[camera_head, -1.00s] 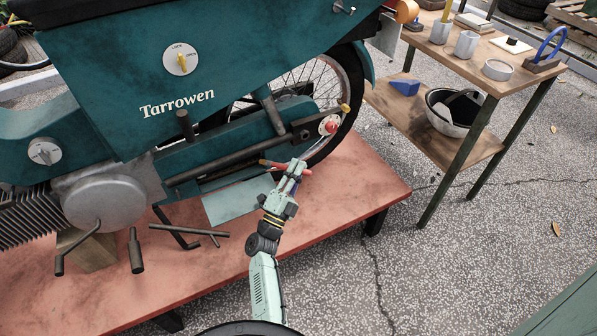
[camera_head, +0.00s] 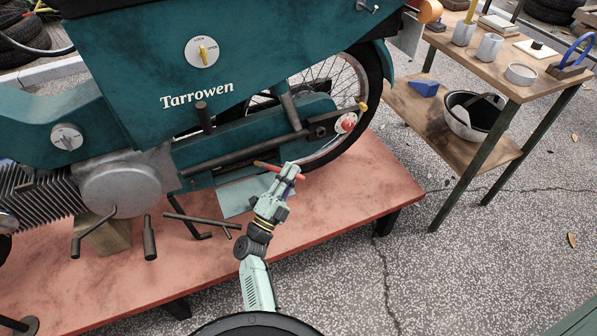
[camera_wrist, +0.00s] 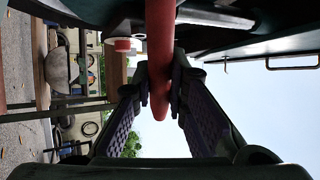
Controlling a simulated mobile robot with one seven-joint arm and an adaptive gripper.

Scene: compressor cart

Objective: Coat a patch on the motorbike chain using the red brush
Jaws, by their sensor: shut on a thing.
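The red brush (camera_head: 293,175) is in my gripper (camera_head: 288,172), its slim handle lying across the fingers. In the wrist view the red handle (camera_wrist: 160,45) runs down between the two fingers of my gripper (camera_wrist: 158,85), which are closed on it. The bristles cannot be made out clearly. The motorbike (camera_head: 150,60) is teal and stands on a red platform. My gripper is below and in front of its dark lower bar (camera_head: 245,150), left of the rear hub. The chain cannot be told apart from the dark parts around the teal cover (camera_head: 285,118).
The red platform (camera_head: 340,205) has dark handles and levers above its left part. A red round knob (camera_head: 347,122) stands out at the rear hub. A wooden bench (camera_head: 500,85) with cups, a helmet and blocks is at the right. Open paving lies in front.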

